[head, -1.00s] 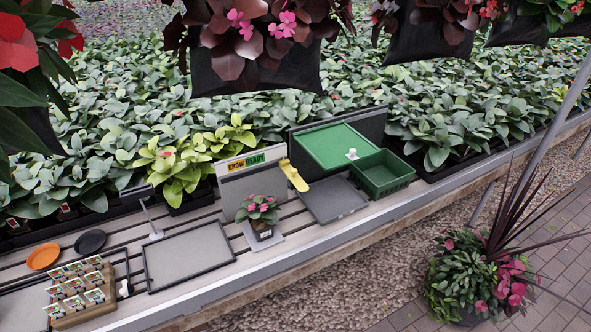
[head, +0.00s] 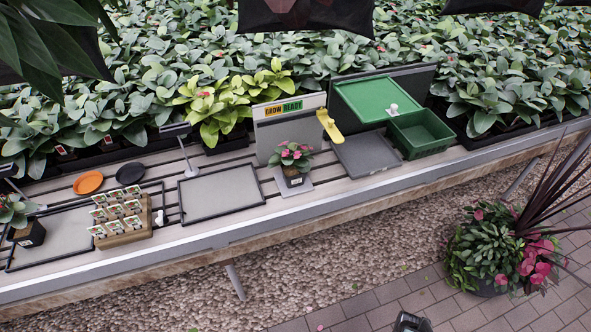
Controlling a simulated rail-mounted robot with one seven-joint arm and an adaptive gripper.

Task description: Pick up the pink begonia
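A small potted plant with pink flowers and dark green leaves (head: 291,155), which looks like the pink begonia, stands upright in a black square pot (head: 293,180) with a pale label. It is on a light grey plate in the middle of the slatted bench. A second plant in a black pot (head: 30,234) stands at the far left, partly cut off, with a reddish-pink bloom. The tip of my gripper (head: 411,322) just shows at the bottom edge, over the paving and well apart from both plants. Its fingers are not clear enough to tell open from shut.
A grey tray (head: 222,191) lies left of the middle plant; a wooden label rack (head: 125,222) stands farther left. Right are a yellow scoop (head: 328,126), a dark flat mat (head: 366,154) and a green bin (head: 419,133). A large planter (head: 490,252) stands on the paving.

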